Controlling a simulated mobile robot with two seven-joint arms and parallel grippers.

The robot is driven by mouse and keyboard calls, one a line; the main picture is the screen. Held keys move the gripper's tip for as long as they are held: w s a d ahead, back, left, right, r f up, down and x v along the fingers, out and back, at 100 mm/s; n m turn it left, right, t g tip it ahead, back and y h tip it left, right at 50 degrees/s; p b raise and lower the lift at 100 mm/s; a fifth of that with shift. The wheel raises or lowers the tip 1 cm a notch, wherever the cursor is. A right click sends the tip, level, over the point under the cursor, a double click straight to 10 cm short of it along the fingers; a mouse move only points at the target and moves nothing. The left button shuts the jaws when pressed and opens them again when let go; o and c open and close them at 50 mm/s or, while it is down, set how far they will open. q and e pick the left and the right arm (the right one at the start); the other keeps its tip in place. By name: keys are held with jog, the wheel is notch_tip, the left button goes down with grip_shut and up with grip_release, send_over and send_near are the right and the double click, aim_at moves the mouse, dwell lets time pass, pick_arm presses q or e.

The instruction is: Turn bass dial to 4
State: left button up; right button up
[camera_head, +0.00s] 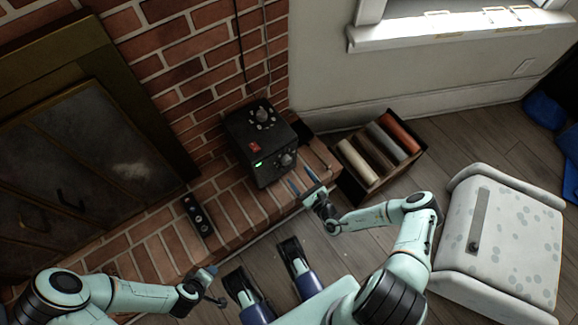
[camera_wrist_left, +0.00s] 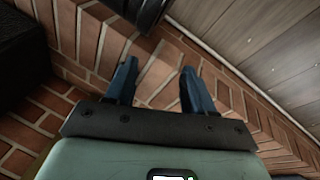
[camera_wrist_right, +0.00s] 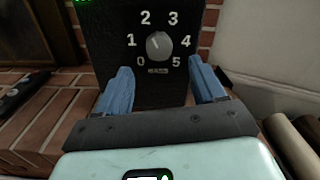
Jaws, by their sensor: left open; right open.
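A black box (camera_head: 249,152) stands on the brick hearth, with a lit green mark on it. Its bass dial (camera_wrist_right: 158,45) is a grey round knob labelled BASS, ringed by the numbers 0 to 5. The knob's mark seems to point up and slightly left, between 1 and 2, but is small. The dial also shows in the head view (camera_head: 287,160). My right gripper (camera_head: 301,179) is open and empty in front of the dial, apart from it, its fingers (camera_wrist_right: 160,68) either side below the knob. My left gripper (camera_head: 212,272) is open and empty above the hearth's edge.
A dark remote-like object (camera_head: 199,216) lies on the hearth (camera_head: 150,238). A crate of rolls (camera_head: 359,162) stands right of the box. A pale spotted cabinet (camera_head: 510,235) is at the right. Another knob (camera_head: 262,115) sits higher on the box.

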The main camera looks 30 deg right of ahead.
aim_at(288, 163)
jog(key=w, duration=0.3)
jog(key=w+b, duration=0.1)
jog(key=shift+w+a+f, duration=0.1)
jog(key=shift+w+a, duration=0.15)
jog(key=shift+w, duration=0.15)
jog(key=shift+w+b, duration=0.3)
jog(key=shift+w, duration=0.5)
pick_arm(q)
jog(key=shift+g, duration=0.5)
jog(key=s+f, duration=0.2)
jog(key=f, duration=0.1)
jog(key=shift+s+a+f, duration=0.2)
jog(key=shift+s+a, duration=0.05)
jog(key=shift+a, duration=0.15)
pick_arm(e)
jog(key=shift+c, duration=0.4)
jog(key=c, duration=1)
